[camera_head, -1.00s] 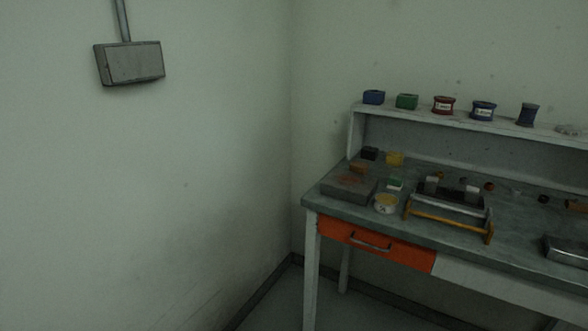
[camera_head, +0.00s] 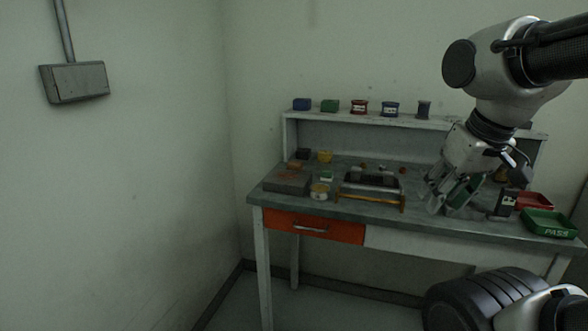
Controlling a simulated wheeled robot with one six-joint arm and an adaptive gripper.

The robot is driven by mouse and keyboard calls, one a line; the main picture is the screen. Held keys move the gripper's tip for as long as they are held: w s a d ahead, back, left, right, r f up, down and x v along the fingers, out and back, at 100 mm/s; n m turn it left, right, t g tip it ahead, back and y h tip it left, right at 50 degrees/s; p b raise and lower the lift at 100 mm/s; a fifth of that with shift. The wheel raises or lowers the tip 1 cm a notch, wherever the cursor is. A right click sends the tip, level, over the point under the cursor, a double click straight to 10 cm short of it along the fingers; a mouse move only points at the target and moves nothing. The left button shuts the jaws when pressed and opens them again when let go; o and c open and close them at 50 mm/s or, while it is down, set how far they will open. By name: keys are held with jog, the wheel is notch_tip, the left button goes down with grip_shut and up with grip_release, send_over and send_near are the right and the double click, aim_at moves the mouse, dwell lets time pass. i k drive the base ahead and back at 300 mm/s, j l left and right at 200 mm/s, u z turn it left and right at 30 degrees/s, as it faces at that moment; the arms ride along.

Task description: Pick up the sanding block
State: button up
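I cannot tell for sure which object is the sanding block. Small candidates at the left of the workbench (camera_head: 425,228) are an orange-brown block (camera_head: 295,164) behind a grey slab (camera_head: 287,182), and a green and white block (camera_head: 327,176) behind a pale round tin (camera_head: 320,191). My gripper (camera_head: 442,203) hangs over the right part of the bench, pointing down, well to the right of these blocks. Dark green shows at its fingers; I cannot tell whether that is held or part of the gripper. The gripper hides the bench behind it.
A green PASS tray (camera_head: 549,223) and a red tray (camera_head: 534,201) are at the right. The back shelf (camera_head: 345,119) holds several boxes and spools. An orange drawer (camera_head: 314,226) is below.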

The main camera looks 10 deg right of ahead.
aim_at(292, 164)
jog(key=i+j, duration=0.2)
jog(key=i, duration=0.2)
jog(key=i+j+u, duration=0.1)
jog(key=i, duration=0.35)
jog(key=i+j, duration=0.3)
jog(key=i+u, duration=0.05)
jog(key=i, duration=0.05)
